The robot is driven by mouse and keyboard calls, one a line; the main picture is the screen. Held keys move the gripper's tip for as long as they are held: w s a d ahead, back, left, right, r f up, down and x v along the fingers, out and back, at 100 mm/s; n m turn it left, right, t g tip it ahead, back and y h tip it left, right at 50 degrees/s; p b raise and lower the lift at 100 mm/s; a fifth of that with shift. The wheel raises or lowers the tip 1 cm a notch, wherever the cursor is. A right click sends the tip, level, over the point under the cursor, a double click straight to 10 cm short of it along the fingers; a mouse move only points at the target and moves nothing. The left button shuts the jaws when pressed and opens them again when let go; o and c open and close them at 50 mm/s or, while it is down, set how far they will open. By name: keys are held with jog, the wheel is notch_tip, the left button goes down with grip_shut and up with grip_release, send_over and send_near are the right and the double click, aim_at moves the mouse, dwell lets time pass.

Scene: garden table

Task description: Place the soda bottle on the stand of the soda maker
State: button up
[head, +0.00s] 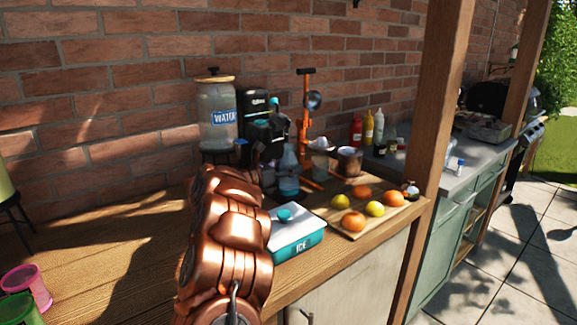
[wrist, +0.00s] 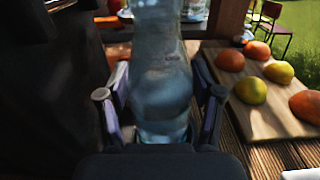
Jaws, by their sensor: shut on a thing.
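The soda bottle, clear and bluish, stands upright between the fingers of my gripper (wrist: 160,108) in the wrist view, and my gripper is shut on it. The bottle (wrist: 160,70) fills the middle of that view, its top cut off. In the head view the bottle (head: 289,160) shows just right of my gripper, which is partly hidden by my arm. The soda maker (head: 256,103), a tall black machine, stands behind against the brick wall. Its stand is hidden behind my gripper and the things around it. I cannot tell the gap between bottle and stand.
A water dispenser (head: 217,115) stands left of the soda maker, and an orange press (head: 305,110) right of it. A teal ice box (head: 297,240) sits in front. A board (head: 333,213) with several fruits lies at right.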

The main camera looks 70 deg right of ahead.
jog(key=shift+f+b, duration=0.1)
jog(key=shift+b, duration=0.2)
jog(key=o, duration=1.6)
jog(key=shift+c, duration=0.2)
jog(key=b+v, duration=0.2)
jog(key=v, duration=1)
